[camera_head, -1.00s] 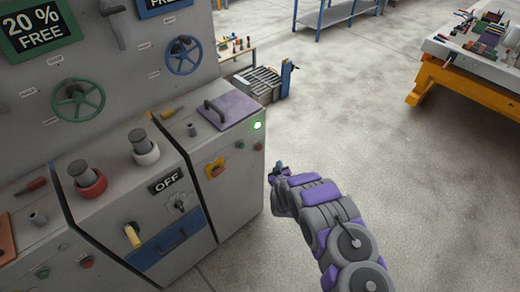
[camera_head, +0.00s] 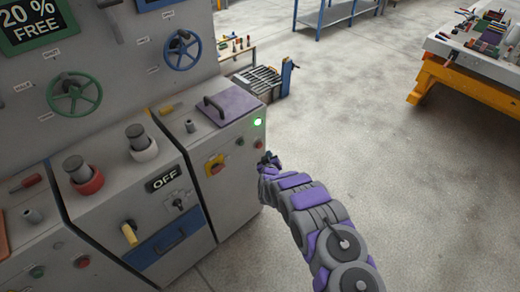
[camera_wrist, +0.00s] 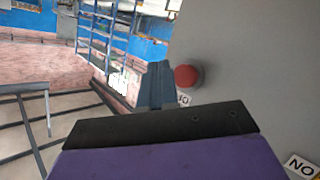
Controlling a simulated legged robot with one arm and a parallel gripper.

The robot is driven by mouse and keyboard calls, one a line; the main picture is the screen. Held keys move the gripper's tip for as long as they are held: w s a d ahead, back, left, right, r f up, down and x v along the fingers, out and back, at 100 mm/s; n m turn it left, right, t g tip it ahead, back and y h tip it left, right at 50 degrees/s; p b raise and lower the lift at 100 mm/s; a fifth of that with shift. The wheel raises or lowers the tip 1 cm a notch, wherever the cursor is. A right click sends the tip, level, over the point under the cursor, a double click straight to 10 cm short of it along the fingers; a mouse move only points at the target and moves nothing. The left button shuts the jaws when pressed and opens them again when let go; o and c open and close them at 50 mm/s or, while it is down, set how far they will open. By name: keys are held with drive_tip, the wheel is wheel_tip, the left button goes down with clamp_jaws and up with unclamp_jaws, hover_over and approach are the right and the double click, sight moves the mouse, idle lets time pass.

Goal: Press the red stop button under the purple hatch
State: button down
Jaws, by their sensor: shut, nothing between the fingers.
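The purple hatch (camera_head: 232,104) with a dark handle lies closed on top of the right-hand grey cabinet. My gripper (camera_head: 267,157) is shut and empty, close beside and just below the right red button. In the wrist view a red button (camera_wrist: 187,76) stands just right of my blue-grey fingertips (camera_wrist: 157,85). I cannot tell whether they touch.
A red-and-yellow switch (camera_head: 215,165) is on the same cabinet front. To the left are an OFF switch panel (camera_head: 172,190), a blue drawer (camera_head: 170,245) and handwheels. The floor right of the cabinet is clear; a workbench (camera_head: 470,85) stands far right.

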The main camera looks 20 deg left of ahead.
drive_tip(key=shift+w+a+b, duration=0.25)
drive_tip(key=shift+a, duration=0.35)
drive_tip(key=shift+w+a+b, duration=0.25)
drive_tip(key=shift+a, duration=0.3)
drive_tip(key=shift+w+a+r+b, duration=0.1)
drive_tip(key=shift+w+a+b, duration=0.1)
drive_tip(key=shift+a, duration=0.2)
drive_tip(key=shift+w+a+r+b, duration=0.1)
drive_tip(key=shift+a+b, duration=0.1)
drive_tip(key=shift+a, duration=0.2)
idle(2.0)
drive_tip(key=shift+d, duration=0.1)
drive_tip(key=shift+s+d+p, duration=0.35)
drive_tip(key=shift+d+p, duration=0.15)
drive_tip(key=shift+d, duration=0.2)
drive_tip(key=shift+s+d+p, duration=0.3)
drive_tip(key=shift+d+p, duration=0.1)
drive_tip(key=shift+d, duration=0.4)
drive_tip(key=shift+s+d+p, duration=0.35)
drive_tip(key=shift+d, duration=0.4)
drive_tip(key=shift+s+d+p, duration=0.3)
drive_tip(key=shift+d+p, duration=0.1)
drive_tip(key=shift+d, duration=0.4)
